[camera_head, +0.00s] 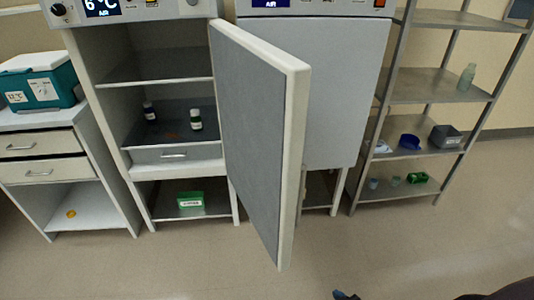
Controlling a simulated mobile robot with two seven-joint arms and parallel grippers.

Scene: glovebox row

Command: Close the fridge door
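The fridge (177,155) is a white cabinet left of centre with a lit display reading 6 °C on top. Its door (255,140) stands wide open, hinged on the right and swung out toward me, with its grey inner face to the left. Inside are shelves, two small dark bottles with white labels (196,120) and a drawer (174,155). At the bottom edge a small dark piece, seemingly the tip of my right gripper (345,296), shows, apart from the door; its fingers are cut off. My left gripper is not in view.
A second grey-doored cabinet (335,90) stands shut right behind the open door. A metal shelf rack (440,85) with glassware and boxes stands at right. A drawer unit (45,160) with a teal cooler (40,82) stands at left. The front floor is clear.

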